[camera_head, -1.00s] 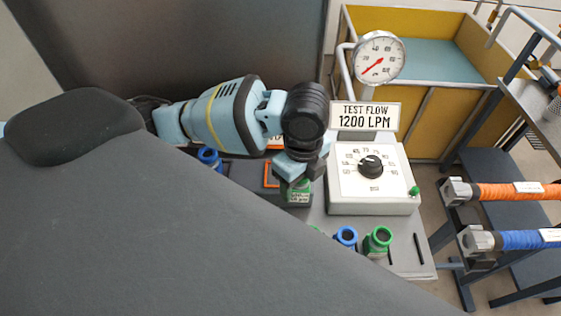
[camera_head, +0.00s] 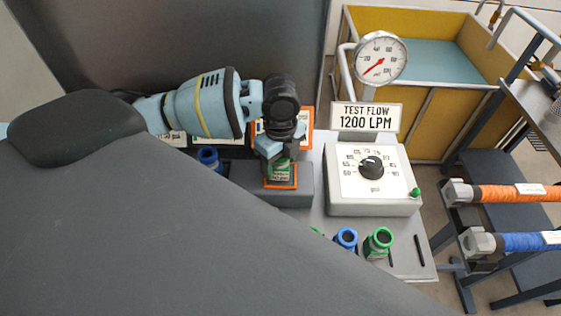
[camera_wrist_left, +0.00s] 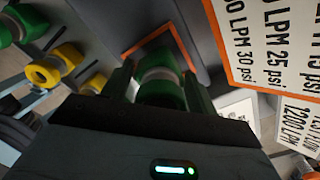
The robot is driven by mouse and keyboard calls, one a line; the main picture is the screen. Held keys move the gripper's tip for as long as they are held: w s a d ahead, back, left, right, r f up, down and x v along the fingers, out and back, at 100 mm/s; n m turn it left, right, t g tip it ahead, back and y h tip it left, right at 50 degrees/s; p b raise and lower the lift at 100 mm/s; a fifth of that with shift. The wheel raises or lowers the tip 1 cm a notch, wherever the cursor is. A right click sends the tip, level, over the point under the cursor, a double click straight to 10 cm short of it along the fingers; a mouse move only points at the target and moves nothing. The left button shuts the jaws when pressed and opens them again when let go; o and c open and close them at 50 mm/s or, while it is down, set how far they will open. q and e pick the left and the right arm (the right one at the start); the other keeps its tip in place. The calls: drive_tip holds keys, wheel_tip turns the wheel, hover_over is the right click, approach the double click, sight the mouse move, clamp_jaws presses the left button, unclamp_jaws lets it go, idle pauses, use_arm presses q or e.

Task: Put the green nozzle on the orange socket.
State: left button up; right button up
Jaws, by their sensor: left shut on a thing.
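My left gripper (camera_head: 279,152) points down and is shut on the green nozzle (camera_head: 281,170), which has a printed label. The nozzle appears upright over the orange-edged socket (camera_head: 281,186) on a grey block. Whether its lower end touches the socket is hidden. In the left wrist view, the green nozzle (camera_wrist_left: 160,88) sits between the two dark fingers of the left gripper (camera_wrist_left: 158,98), with the orange edge of the socket (camera_wrist_left: 133,48) behind it. My right gripper is not in view.
A white dial box (camera_head: 372,180) stands close on the right, under a "TEST FLOW 1200 LPM" sign (camera_head: 364,117) and a gauge (camera_head: 380,58). Another green nozzle (camera_head: 378,243) and blue nozzles (camera_head: 346,239) stand nearby. In the wrist view, yellow nozzles (camera_wrist_left: 44,72) show at left.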

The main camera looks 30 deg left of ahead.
use_arm(q)
drive_tip(key=shift+f, duration=0.3)
drive_tip(key=shift+f, duration=0.1)
drive_tip(key=o, duration=1.1)
drive_tip(key=shift+f, duration=0.1)
wheel_tip(320, 180, up, 12)
drive_tip(key=shift+r+p, duration=0.2)
drive_tip(key=shift+p, duration=0.25)
